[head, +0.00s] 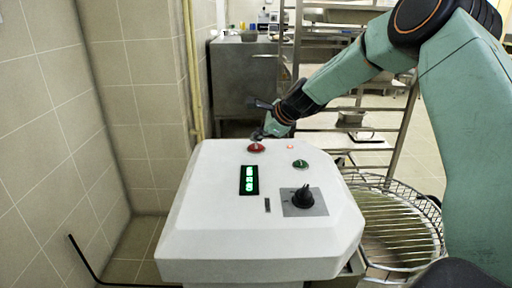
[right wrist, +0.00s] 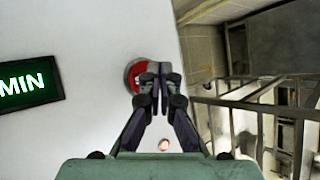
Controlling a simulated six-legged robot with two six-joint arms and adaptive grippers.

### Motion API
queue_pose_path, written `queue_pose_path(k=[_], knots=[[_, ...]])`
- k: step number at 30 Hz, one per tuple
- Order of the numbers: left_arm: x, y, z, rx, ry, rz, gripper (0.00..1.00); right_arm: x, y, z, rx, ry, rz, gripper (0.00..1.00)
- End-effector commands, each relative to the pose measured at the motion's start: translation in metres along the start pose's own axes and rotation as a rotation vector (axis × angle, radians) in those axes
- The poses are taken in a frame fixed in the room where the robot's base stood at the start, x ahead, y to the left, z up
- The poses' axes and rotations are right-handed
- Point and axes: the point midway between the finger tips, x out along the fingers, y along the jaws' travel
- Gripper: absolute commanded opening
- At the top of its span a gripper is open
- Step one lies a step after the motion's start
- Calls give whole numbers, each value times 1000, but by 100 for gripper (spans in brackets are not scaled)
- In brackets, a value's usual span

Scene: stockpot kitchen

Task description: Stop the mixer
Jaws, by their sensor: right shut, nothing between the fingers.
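The mixer (head: 205,215) is a white housing with a sloped control top. On it are a red button (head: 256,147) at the back, a green button (head: 300,163), a lit green display (head: 249,180) and a black knob (head: 303,197). My right gripper (head: 262,133) is just behind the red button in the head view. In the right wrist view its shut, empty fingertips (right wrist: 159,78) overlap the red button (right wrist: 136,74) and hide its right part. I cannot tell whether they touch it. My left gripper is not in view.
A small orange light (head: 290,147) glows beside the buttons. A round wire guard (head: 400,222) is at the mixer's right. A metal rack (head: 400,150) stands behind, with a steel cabinet (head: 240,80) at the back. A tiled wall (head: 50,110) closes the left side.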

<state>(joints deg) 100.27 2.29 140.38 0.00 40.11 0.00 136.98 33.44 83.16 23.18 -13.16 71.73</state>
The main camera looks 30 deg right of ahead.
Motion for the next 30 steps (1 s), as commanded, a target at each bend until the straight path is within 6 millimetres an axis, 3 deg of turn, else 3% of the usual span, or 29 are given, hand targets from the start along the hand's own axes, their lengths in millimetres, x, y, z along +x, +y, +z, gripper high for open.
queue_pose_path(k=[30], knots=[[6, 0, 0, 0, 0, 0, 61, 6, 4, -4, 0, 0, 0, 0]])
